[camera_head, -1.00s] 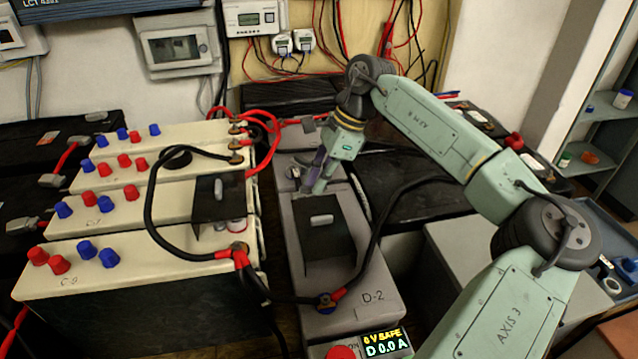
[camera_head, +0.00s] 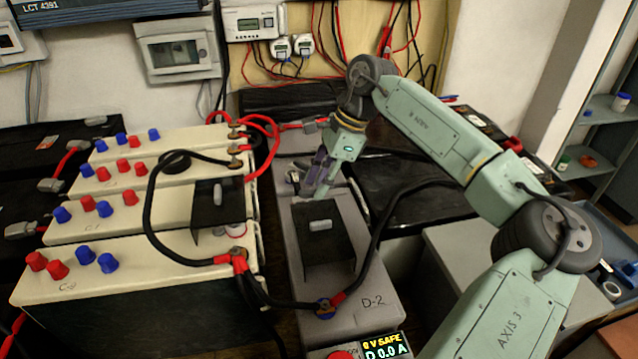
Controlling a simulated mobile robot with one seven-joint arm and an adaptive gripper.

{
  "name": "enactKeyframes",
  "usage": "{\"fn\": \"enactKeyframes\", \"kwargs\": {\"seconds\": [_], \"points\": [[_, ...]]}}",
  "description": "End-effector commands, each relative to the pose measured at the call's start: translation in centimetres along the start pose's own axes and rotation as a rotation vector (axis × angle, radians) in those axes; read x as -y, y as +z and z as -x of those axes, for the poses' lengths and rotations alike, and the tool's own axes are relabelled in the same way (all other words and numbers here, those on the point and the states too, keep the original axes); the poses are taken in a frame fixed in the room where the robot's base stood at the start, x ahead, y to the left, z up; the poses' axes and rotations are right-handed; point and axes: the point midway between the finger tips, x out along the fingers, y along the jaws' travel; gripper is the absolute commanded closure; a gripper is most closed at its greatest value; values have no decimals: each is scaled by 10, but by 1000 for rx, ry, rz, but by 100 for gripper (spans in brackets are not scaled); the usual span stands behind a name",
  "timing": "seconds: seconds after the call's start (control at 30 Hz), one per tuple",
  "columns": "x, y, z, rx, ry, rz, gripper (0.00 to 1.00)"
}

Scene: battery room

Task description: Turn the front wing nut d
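The grey battery case marked D-2 (camera_head: 372,318) stands in the middle. At its front end is a terminal (camera_head: 325,306) with a blue part, where black cables with red sleeves meet; the wing nut's shape is too small to make out. Another terminal (camera_head: 293,177) shows at the rear of the grey case, just left of my gripper. My gripper (camera_head: 317,188) points down over the case, behind a black cover (camera_head: 322,252) with a grey handle. Its fingertips are small and partly overlapping, so I cannot tell their gap or any contact.
Cream batteries (camera_head: 130,258) with red and blue caps stand at the left, with a second black cover (camera_head: 218,212). A black cable (camera_head: 378,232) arches right of the D-2 case.

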Motion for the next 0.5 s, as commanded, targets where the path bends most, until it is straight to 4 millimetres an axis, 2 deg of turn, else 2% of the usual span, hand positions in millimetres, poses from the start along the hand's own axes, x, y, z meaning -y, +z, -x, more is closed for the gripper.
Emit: {"fn": "enactKeyframes", "kwargs": {"seconds": [0.3, 0.5], "points": [[0, 0, 65, -1, -3, -1, 70], [0, 1, 98, 0, -1, 0, 70]]}}
